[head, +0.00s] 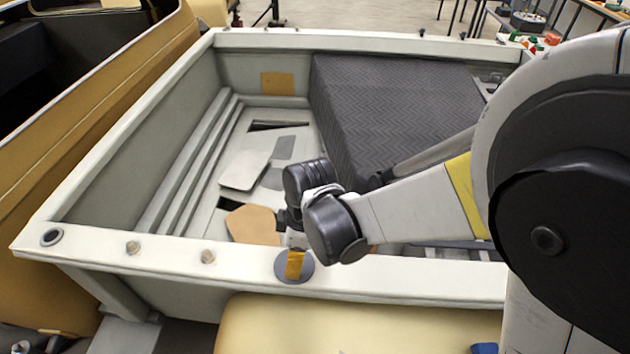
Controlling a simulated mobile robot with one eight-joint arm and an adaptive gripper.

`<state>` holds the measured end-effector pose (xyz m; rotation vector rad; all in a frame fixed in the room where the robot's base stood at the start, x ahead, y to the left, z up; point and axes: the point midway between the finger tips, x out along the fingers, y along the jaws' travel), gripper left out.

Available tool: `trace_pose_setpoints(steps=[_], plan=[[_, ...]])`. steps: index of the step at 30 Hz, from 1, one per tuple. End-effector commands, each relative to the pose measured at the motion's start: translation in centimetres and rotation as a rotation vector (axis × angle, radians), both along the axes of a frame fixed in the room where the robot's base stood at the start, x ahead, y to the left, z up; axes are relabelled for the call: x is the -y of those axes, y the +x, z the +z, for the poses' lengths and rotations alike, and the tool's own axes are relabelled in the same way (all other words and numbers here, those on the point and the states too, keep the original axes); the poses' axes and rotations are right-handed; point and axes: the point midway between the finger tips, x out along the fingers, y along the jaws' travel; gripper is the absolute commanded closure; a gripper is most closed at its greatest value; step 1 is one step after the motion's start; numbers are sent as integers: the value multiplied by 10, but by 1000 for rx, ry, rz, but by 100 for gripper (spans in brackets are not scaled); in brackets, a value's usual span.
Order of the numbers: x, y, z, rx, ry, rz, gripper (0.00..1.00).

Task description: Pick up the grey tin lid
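A round, flat grey disc, which looks like the grey tin lid (308,270), lies on the near pale rim of the open shell. My gripper (294,262) points down over it from my arm on the right. An orange-yellow piece covers the middle of the lid in this view; I cannot tell whether it is part of my fingers. The fingers are small and partly hidden by my wrist, so their opening and any contact with the lid are unclear.
The pale rim (420,283) runs around the shell. Inside are a dark ribbed block (390,105), a loose pale panel (247,160) and a tan piece (252,225). Two small round knobs (208,256) sit on the rim left of the lid. A yellow padded surface (350,325) is in front.

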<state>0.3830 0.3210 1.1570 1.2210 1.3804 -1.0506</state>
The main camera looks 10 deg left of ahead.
Motion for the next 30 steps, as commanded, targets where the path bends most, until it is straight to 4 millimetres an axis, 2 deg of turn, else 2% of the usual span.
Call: trace_pose_setpoints(steps=[3, 10, 11, 12, 15, 26, 30], plan=[[-1, 0, -10, 0, 0, 0, 52], [-1, 0, -11, 0, 0, 0, 52], [-1, 0, -11, 0, 0, 0, 60], [-1, 0, -11, 0, 0, 0, 72], [-1, 0, -11, 0, 0, 0, 100], [-1, 0, -10, 0, 0, -1, 100], [-1, 0, -5, 0, 0, 0, 100]])
